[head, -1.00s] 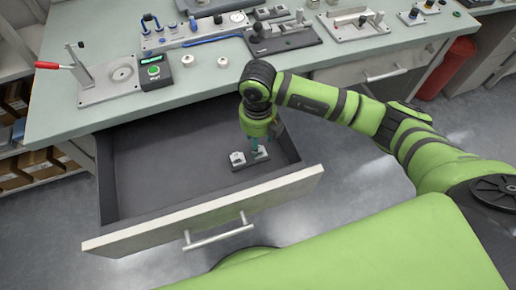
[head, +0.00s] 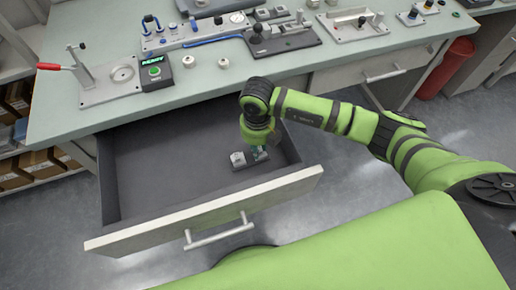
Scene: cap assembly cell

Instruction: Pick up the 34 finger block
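Two small pale blocks sit on a dark holder (head: 250,163) in the right part of the open drawer. The left block (head: 238,159) is clear to see. The right block (head: 259,154) is partly covered by my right gripper (head: 257,148), which points down at it from above. I cannot tell which block is the 34 finger block, as no marking is legible. The fingers are too small and too hidden to show whether they are open or closed on the right block. My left gripper is not in view.
The drawer (head: 165,180) is pulled out, its floor bare left of the holder. Its front panel (head: 205,210) and side walls stand around my gripper. The bench top (head: 205,90) above carries a red-handled press (head: 85,75), a small display box (head: 155,72) and several fixtures.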

